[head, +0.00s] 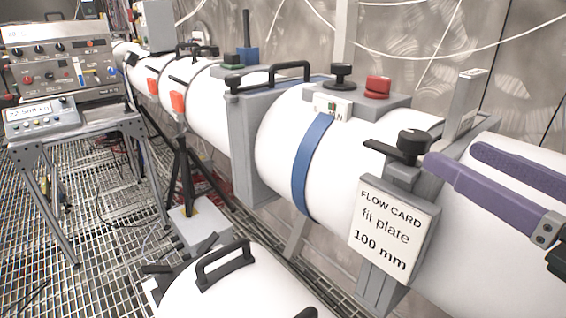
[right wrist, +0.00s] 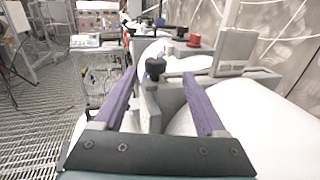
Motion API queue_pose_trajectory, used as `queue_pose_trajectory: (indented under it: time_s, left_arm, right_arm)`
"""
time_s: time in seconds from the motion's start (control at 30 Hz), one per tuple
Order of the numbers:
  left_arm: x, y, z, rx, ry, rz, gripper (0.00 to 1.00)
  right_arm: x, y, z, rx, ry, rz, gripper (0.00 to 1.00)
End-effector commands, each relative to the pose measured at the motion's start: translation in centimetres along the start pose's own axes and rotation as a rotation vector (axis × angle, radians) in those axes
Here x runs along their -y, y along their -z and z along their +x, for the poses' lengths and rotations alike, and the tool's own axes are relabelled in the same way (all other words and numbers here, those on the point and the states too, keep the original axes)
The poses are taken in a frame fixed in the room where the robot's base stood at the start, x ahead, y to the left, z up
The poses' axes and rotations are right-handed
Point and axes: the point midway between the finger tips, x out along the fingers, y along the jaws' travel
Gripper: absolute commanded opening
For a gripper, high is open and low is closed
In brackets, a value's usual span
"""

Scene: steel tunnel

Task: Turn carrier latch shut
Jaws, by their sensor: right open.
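The carrier latch (head: 398,148) is a black knob with a flat black lever, on top of the grey bracket that carries the flow card plate. Its lever points left in the head view, over the white tube. The knob also shows in the right wrist view (right wrist: 155,68), between and beyond the finger tips. My right gripper (head: 452,157) comes in from the right with two purple fingers, open and empty. Its near fingertip is close beside the knob in the head view; I cannot tell whether they touch. My left gripper is not in view.
A sign (head: 392,228) reads "FLOW CARD fit plate 100 mm" below the latch. A red button (head: 378,86) and a black knob (head: 341,74) stand on a grey box behind. A loose white tube (head: 235,290) with a black handle lies in front. An instrument cart (head: 75,135) stands left.

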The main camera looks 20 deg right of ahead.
Motion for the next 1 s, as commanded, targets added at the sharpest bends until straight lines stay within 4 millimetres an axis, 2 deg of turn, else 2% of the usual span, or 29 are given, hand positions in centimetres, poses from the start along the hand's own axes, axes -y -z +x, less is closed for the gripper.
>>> queue_pose_trajectory:
  time_s: [0.03,0.27,0.7,1.0]
  left_arm:
    - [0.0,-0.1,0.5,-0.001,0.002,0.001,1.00]
    - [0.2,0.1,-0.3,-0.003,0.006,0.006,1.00]
    - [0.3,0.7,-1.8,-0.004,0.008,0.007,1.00]
    - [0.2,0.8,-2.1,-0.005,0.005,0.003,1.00]
  right_arm:
    - [-0.2,0.6,0.0,-0.002,-0.015,-0.024,0.73]
    - [-0.3,0.1,1.5,0.001,-0.019,-0.037,0.73]
    - [-0.4,0.1,7.9,0.002,-0.018,-0.033,0.73]
    - [-0.5,0.4,9.9,-0.002,-0.019,-0.032,0.73]
